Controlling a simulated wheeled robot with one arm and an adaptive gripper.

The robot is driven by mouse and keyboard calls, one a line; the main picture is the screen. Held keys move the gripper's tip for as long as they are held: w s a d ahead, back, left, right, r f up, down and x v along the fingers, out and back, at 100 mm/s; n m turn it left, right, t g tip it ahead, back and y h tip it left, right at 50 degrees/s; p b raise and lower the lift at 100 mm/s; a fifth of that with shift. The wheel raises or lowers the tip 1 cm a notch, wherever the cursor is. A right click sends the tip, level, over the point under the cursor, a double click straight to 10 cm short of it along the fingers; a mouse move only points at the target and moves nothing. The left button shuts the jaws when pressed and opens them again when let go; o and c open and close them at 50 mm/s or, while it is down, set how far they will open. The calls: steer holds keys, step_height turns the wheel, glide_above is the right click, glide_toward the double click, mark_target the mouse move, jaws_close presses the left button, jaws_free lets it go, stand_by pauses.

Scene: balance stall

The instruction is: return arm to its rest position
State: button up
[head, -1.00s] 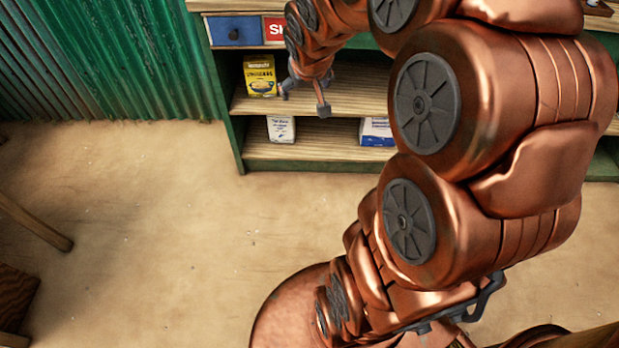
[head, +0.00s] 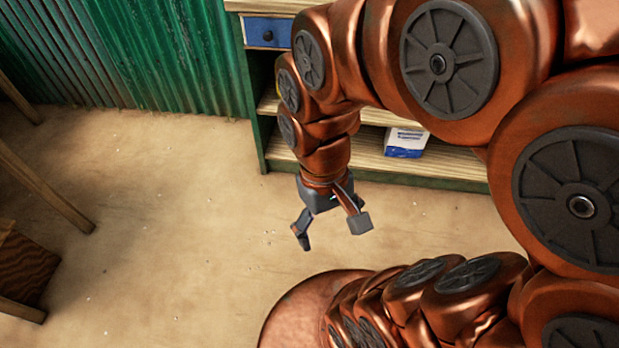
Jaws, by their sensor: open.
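My gripper (head: 331,232) hangs at the end of my copper-coloured arm, pointing down over the sandy floor in front of the shelf unit. Its two dark fingers are spread apart with nothing between them. My arm arches from the right side of the head view across to the gripper. It hides much of the shelf unit (head: 442,173), including most of its upper shelf.
The shelf unit has a blue drawer (head: 268,33) and a blue-and-white box (head: 405,142) on its lower shelf. A green corrugated wall (head: 130,55) stands at the back left. Wooden legs (head: 45,188) and a brown wooden box (head: 25,268) are at the left. The floor (head: 170,220) between is clear.

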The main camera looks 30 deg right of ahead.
stand_by(0.3)
step_height(320, 180, up, 24)
steer(key=s+p, duration=0.1)
steer(key=p, duration=2.1)
steer(key=shift+s+f+t, duration=0.15)
steer(key=shift+f+t, duration=0.05)
steer(key=shift+t, duration=0.2)
